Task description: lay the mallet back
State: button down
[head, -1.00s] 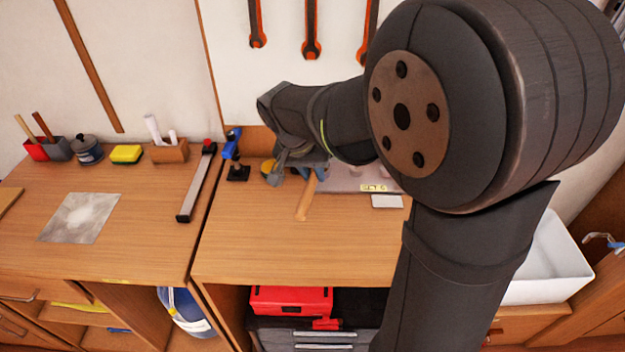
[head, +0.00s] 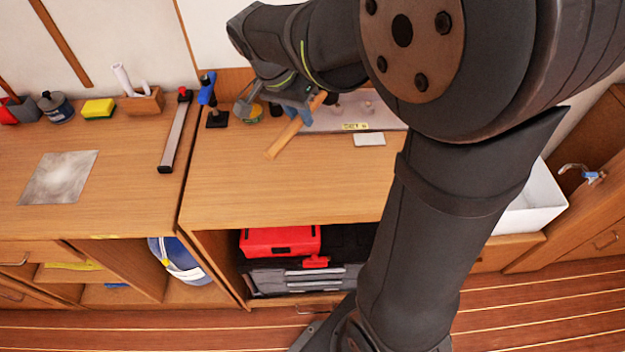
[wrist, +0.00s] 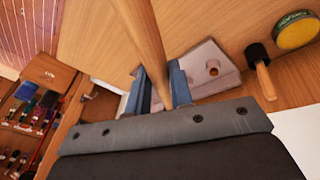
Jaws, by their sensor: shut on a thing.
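My gripper (head: 300,112) is shut on a wooden handle (head: 284,137), which I take to be the mallet's. In the wrist view the handle (wrist: 143,35) runs up and away from between the blue fingers (wrist: 158,88). The mallet's head does not show; my gripper and wrist hide that end. In the head view the handle slants down to the left over the bench top. A grey board (head: 385,117) with a yellow label lies just right of the gripper. In the wrist view this board (wrist: 225,78) shows a round hole beside the fingers.
A small tool with a black head and wooden handle (wrist: 265,78) and a round tin (wrist: 296,30) lie near the board. A blue tool on a black base (head: 208,92) stands left. A white card (head: 369,140) lies in front. The front bench top is clear.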

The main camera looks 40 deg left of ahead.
jog(key=s+d+m+g+h, duration=0.2)
jog(key=s+d+m+g, duration=0.15)
jog(key=d+m, duration=0.6)
jog(key=shift+m, duration=0.75)
jog(key=s+a+f, duration=0.2)
jog(key=s+a, duration=0.1)
jog(key=s+a+f, duration=0.2)
jog(key=s+a, duration=0.1)
jog(key=s+a+f, duration=0.2)
jog(key=a, duration=0.2)
jog(key=shift+s+f, duration=0.15)
jog(key=shift+s, duration=0.25)
jog(key=shift+f, duration=2.05)
jog(key=c, duration=1.3)
grip_release()
jog(key=v, duration=1.2)
jog(key=shift+s+d, duration=0.15)
